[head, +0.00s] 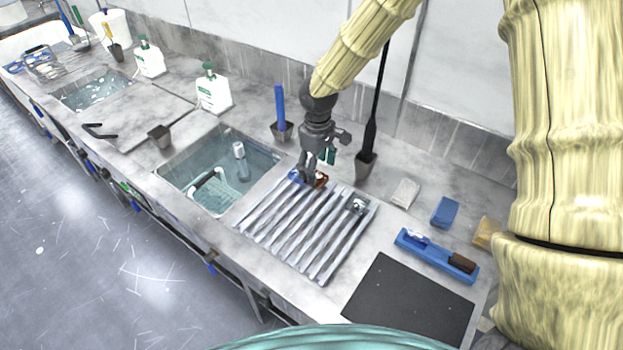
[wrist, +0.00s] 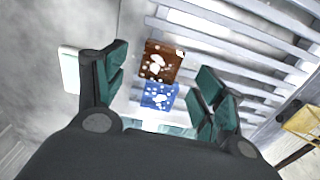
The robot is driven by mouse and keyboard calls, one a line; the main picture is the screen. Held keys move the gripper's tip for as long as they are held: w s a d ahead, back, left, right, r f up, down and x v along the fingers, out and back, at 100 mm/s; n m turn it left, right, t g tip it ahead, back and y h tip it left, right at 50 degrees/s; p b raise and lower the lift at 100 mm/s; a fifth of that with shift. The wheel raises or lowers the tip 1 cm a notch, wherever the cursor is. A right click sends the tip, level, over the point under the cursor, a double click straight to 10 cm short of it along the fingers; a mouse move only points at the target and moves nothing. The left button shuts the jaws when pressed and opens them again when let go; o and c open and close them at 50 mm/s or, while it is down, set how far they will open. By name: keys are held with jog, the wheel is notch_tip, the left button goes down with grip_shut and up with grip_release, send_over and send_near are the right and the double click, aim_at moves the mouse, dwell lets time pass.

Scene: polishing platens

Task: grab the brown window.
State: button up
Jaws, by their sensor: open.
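The brown window (wrist: 161,61) is a small dark brown piece with white patches, seen in the wrist view between my open fingers. In the head view it shows as a small brown piece (head: 321,179) at the back end of the ribbed metal rack (head: 302,240). A blue piece (wrist: 158,98) with white spots lies right beside it, on the near side in the wrist view. My gripper (head: 309,168) is open and points down over the pieces. It also shows in the wrist view (wrist: 160,70), with nothing held. The height gap to the brown window is hard to tell.
A water-filled sink (head: 240,172) lies left of the rack. A holder with a tall black handle (head: 367,165) stands close behind the rack. A blue tray (head: 436,257) and a black mat (head: 408,305) lie to the right. A small clear-metal piece (head: 356,206) sits on the rack.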

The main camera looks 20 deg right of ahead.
aim_at(317, 177)
jog(key=shift+s+f+p, duration=0.1)
jog(key=shift+f+p, duration=0.4)
jog(key=shift+f, duration=1.3)
jog(key=c, duration=1.2)
jog(key=shift+o, duration=0.2)
jog(key=shift+r, duration=0.1)
